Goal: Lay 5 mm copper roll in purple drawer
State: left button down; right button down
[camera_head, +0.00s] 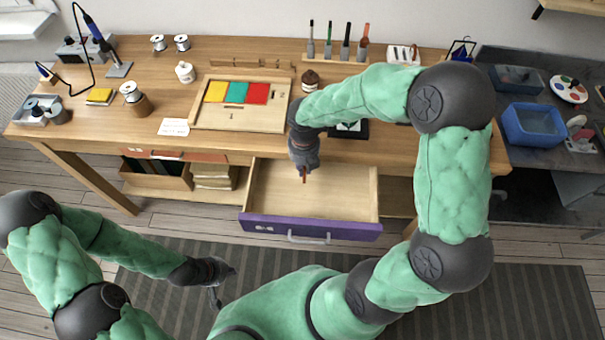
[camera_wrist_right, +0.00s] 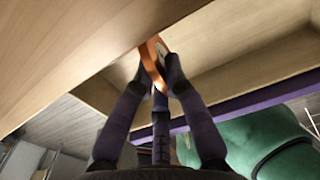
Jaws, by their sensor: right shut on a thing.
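The purple drawer (camera_head: 262,222) is pulled out from the table, and its wooden inside looks empty. Its purple front also shows at the right in the wrist view (camera_wrist_right: 265,97). My right gripper (camera_head: 303,172) points down over the open drawer. In the wrist view its fingers (camera_wrist_right: 158,77) are shut on the orange copper roll (camera_wrist_right: 150,58), which is partly hidden between them. In the head view only a thin orange bit of the roll (camera_head: 304,176) shows below the gripper. My left gripper (camera_head: 222,278) hangs low at the left, away from the table; its fingers are dark and unclear.
The wooden table (camera_head: 330,85) holds a tray (camera_head: 240,119) with coloured tiles, a white card (camera_head: 174,127) and several spools and tools. A shelf below carries a wooden box (camera_head: 157,178) left of the drawer. A blue bin (camera_head: 533,123) stands at the right.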

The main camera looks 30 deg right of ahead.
jog(key=f, duration=0.1)
jog(key=f+b, duration=0.1)
jog(key=f, duration=0.1)
jog(key=shift+w+a+f, duration=0.1)
jog(key=shift+w+f, duration=0.15)
jog(key=shift+f, duration=0.05)
jog(key=shift+f+b, duration=0.35)
jog(key=shift+f, duration=0.3)
jog(key=c, duration=1.6)
grip_release()
notch_tip(320, 180, up, 13)
jog(key=p, duration=0.5)
jog(key=shift+r, duration=0.15)
